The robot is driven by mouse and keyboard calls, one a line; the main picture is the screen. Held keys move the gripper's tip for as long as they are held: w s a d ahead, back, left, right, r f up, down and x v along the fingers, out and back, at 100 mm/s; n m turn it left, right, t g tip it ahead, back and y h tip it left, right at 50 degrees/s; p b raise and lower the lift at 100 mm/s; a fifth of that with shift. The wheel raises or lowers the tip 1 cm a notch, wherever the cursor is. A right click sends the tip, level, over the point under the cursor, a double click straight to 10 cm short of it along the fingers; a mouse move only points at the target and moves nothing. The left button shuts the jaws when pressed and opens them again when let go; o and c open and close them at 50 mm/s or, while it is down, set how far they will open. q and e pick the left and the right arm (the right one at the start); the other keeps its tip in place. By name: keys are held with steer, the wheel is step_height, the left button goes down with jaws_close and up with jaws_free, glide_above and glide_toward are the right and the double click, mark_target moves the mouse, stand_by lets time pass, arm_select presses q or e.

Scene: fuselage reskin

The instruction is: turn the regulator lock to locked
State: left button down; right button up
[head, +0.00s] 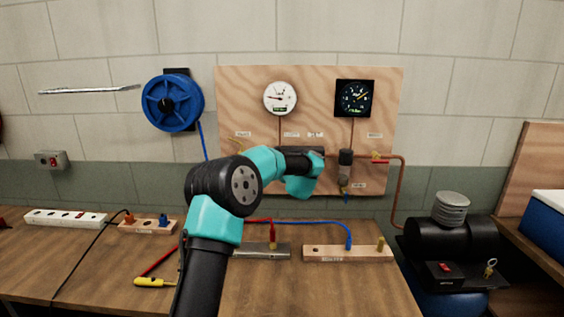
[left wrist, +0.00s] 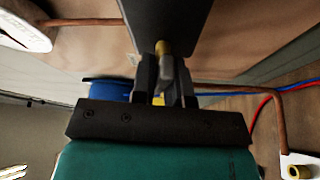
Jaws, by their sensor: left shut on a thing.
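My left gripper (left wrist: 161,70) is shut on a small brass piece in the left wrist view (left wrist: 162,48). This piece sticks out from a dark block (left wrist: 168,18), which looks like the regulator body. In the head view my left arm reaches up to the plywood panel and covers much of this block (head: 290,150); the fingertips cannot be made out there. I cannot read the position of the lock. My right gripper is not in view.
A blue hose reel (head: 172,102) hangs left. Wooden blocks (head: 347,254) and leads lie on the bench.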

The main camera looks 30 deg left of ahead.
arm_select(q)
steer(key=shift+n+h, duration=0.3)
steer(key=shift+n, duration=0.8)
steer(key=c, duration=1.2)
jaws_free()
steer(key=v, duration=1.7)
steer(key=shift+d+r, duration=0.25)
steer(key=shift+d, duration=0.05)
